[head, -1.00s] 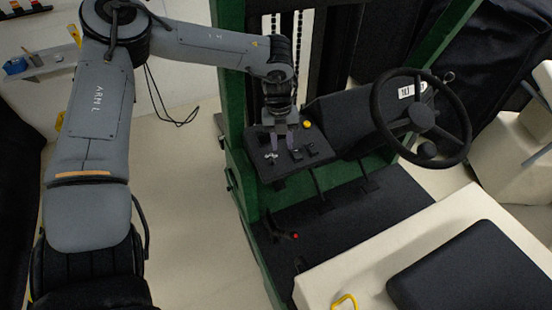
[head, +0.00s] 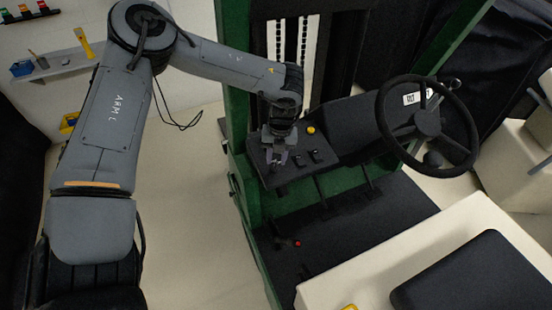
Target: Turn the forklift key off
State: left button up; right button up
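The forklift's black control panel (head: 298,171) sits left of the steering wheel, with a yellow button (head: 311,129) and two dark switches, one of them the nearer switch (head: 300,162). My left gripper (head: 276,157) points down over the panel's left part, at the spot of the small silvery key. Its two fingers straddle or cover that spot, and the key itself is mostly hidden. I cannot tell whether the fingers touch or grip it. My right gripper is not in view.
The steering wheel (head: 427,122) stands right of the panel. A green mast post (head: 236,70) rises behind my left arm. The black seat (head: 462,275) is at lower right. Pale open floor (head: 195,220) lies left of the forklift.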

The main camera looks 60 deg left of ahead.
pick_arm(q)
jog(key=shift+f, duration=0.95)
grip_shut()
